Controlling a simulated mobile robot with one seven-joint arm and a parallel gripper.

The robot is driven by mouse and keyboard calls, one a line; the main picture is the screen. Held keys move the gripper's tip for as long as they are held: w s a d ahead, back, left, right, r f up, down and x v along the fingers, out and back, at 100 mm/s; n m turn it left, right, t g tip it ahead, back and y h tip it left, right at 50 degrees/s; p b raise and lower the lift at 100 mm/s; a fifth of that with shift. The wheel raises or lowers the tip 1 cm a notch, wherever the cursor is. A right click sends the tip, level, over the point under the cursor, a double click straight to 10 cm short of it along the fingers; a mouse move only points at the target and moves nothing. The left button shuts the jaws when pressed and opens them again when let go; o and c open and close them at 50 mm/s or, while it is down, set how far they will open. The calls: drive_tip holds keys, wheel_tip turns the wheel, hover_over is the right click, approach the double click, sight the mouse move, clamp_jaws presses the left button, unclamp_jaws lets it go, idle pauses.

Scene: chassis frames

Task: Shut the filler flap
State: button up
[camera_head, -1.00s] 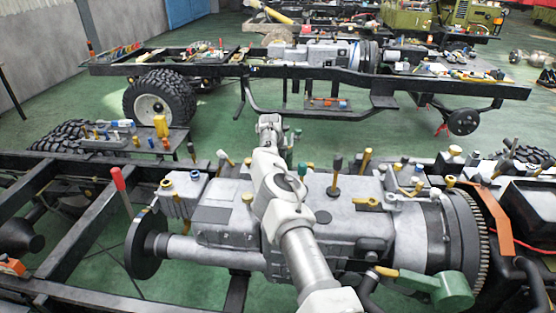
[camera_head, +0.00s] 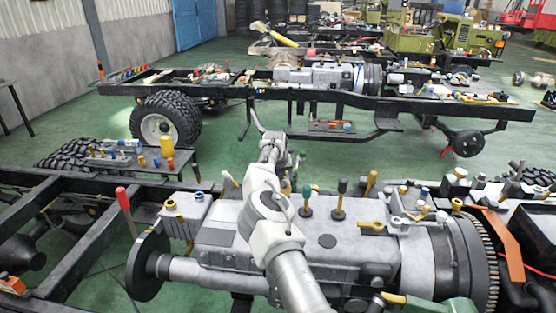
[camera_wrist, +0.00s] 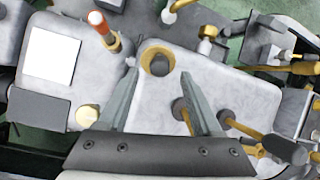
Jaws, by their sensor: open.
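In the wrist view, a brass ring (camera_wrist: 146,56) with a dark round middle sits on a pale grey metal housing (camera_wrist: 150,112). It looks like a filler neck, but I cannot tell for sure which part is the flap or how far it stands open. My gripper (camera_wrist: 158,72) is open and empty, its two grey fingers on either side of the ring in the picture. I cannot tell how high the fingertips are above the housing. In the head view my arm reaches over the grey gearbox (camera_head: 225,215), and my fingers cannot be made out.
In the wrist view, brass levers with dark knobs (camera_wrist: 225,118) stand close right of the fingers. In the head view, a second chassis (camera_head: 420,105) stands behind, across green floor (camera_head: 60,125).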

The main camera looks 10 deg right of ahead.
sight(290, 192)
drive_tip(key=b+v, duration=0.1)
drive_tip(key=v, duration=1.3)
drive_tip(key=shift+r, duration=0.25)
